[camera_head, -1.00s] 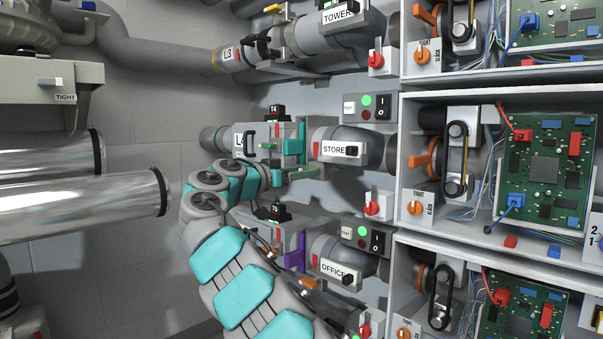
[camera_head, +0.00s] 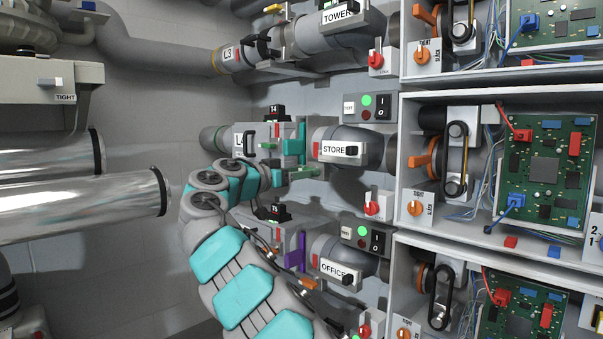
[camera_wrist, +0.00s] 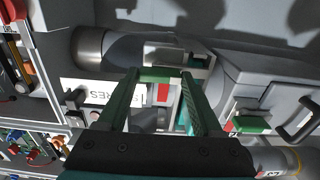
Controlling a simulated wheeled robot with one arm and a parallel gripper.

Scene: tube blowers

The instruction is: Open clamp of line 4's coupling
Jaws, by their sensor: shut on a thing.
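Line 4's coupling, a grey box (camera_head: 258,135) with a black handle, sits left of the STORE pipe (camera_head: 350,136) in the head view. A teal plate (camera_head: 293,147) stands at its right end. My gripper (camera_head: 303,173) is low at this end, partly hidden by my own arm. In the wrist view my gripper (camera_wrist: 161,78) has two green fingers, with a green bar (camera_wrist: 160,75) across their tips. It is shut on this bar, which looks like the clamp's handle. The coupling's grey box (camera_wrist: 275,92) shows at right there, with a small green block (camera_wrist: 252,123) on it.
Line 3's pipe (camera_head: 233,58) runs above. Line 5's coupling with a purple plate (camera_head: 294,258) lies close below my gripper. Open cabinets with circuit boards (camera_head: 545,160) stand at right. Shiny metal pipes (camera_head: 75,190) are at left. Free room lies between them and the couplings.

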